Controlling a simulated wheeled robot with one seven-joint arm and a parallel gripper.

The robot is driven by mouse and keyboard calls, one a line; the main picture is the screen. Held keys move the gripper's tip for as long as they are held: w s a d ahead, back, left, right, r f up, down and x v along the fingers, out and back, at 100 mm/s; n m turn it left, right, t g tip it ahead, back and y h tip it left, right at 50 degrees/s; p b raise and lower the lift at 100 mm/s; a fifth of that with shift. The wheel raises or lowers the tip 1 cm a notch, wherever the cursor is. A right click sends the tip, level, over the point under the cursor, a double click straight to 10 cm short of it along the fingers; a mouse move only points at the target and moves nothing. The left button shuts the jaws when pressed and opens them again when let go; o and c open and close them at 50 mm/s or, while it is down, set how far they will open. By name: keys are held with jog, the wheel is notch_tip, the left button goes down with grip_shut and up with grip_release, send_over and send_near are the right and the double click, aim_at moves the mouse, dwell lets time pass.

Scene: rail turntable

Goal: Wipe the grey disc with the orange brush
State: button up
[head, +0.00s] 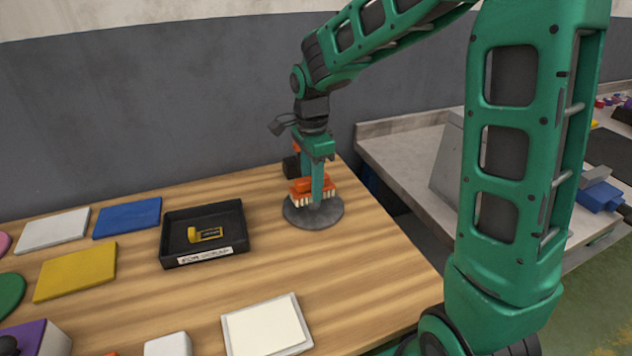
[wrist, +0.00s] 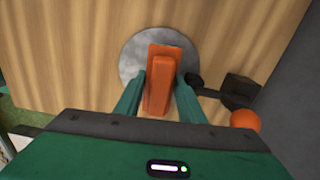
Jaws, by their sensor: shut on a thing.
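The grey disc (head: 330,216) lies on the wooden table near its far right corner. My gripper (head: 317,188) is above the disc, pointing down, shut on the orange brush (head: 299,188). The brush's pale bristles are at the disc's surface; I cannot tell whether they press on it. In the wrist view the orange brush (wrist: 160,75) sits between my two fingers, over the mottled grey disc (wrist: 132,62). The brush and fingers hide the middle of the disc.
A dark block (wrist: 238,88) with an orange ball (wrist: 245,119) stands close beside the disc. A black tray (head: 171,245) holding a yellow item (head: 206,235) is to the left. Coloured flat tiles lie further left and a white tile (head: 266,326) in front. The wood between is clear.

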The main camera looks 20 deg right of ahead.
jog(key=shift+a, duration=1.15)
jog(key=shift+d, duration=2.5)
jog(key=shift+w+r, duration=0.1)
jog(key=shift+r, duration=4)
